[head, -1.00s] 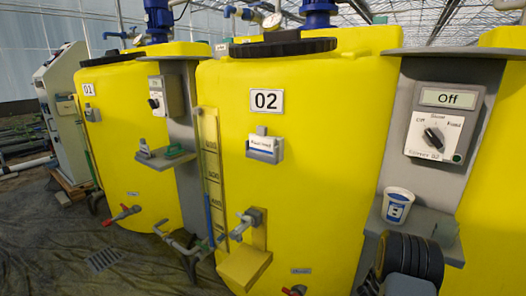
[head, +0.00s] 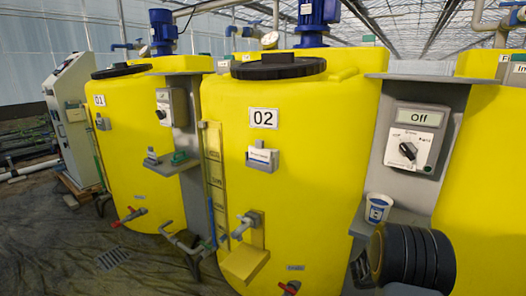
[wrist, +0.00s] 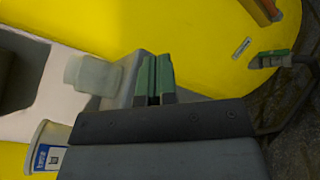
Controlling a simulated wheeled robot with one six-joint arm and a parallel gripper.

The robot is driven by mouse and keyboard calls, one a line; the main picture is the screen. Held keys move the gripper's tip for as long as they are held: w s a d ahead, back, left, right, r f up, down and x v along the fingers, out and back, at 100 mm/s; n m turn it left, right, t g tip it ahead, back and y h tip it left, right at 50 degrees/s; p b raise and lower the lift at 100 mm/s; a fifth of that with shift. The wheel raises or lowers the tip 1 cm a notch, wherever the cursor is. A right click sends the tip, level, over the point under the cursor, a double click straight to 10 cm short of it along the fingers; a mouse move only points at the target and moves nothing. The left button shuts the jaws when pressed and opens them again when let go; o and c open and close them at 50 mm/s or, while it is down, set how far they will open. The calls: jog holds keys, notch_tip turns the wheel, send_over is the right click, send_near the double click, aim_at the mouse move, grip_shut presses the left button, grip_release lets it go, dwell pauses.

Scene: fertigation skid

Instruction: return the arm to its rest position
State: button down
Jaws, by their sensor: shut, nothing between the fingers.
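My gripper (wrist: 154,80) shows in the wrist view with its two green fingers side by side, shut and empty. Past the fingertips lies the yellow surface of a tank (wrist: 200,45). In the head view a dark rounded part of my arm (head: 408,258) stands at the lower right, in front of the shelf by tank 02 (head: 300,120). The fingers are not visible in the head view.
A white and blue cup (head: 377,208) stands on the grey shelf close to my arm; it also shows at the lower left of the wrist view (wrist: 47,148). A control box (head: 412,140) reading "Off" is above. Tank 01 (head: 130,130) stands left. Open floor (head: 110,240) lies front left.

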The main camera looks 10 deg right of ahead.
jog(key=s+a+r+m+g+y+p, duration=0.1)
jog(key=s+a+r+m+y+p, duration=0.2)
jog(key=a+r+p, duration=0.45)
jog(key=s+a+r+m+y+p, duration=0.25)
jog(key=a+r+p, duration=0.25)
jog(key=r, duration=0.6)
jog(key=s+a+r+m+t+y+p, duration=0.1)
jog(key=s+a+r+t+y+p, duration=0.1)
jog(key=a+r+y+p, duration=0.4)
jog(key=s+a+r+m+t+y+p, duration=0.1)
jog(key=s+a+r+t+y+p, duration=0.2)
jog(key=a, duration=1.3)
notch_tip(320, 180, up, 7)
jog(key=y+p, duration=0.3)
jog(key=p, duration=0.1)
jog(key=shift+s+a+m+t, duration=0.15)
jog(key=shift+s+m+t, duration=0.15)
jog(key=shift+s+m, duration=0.05)
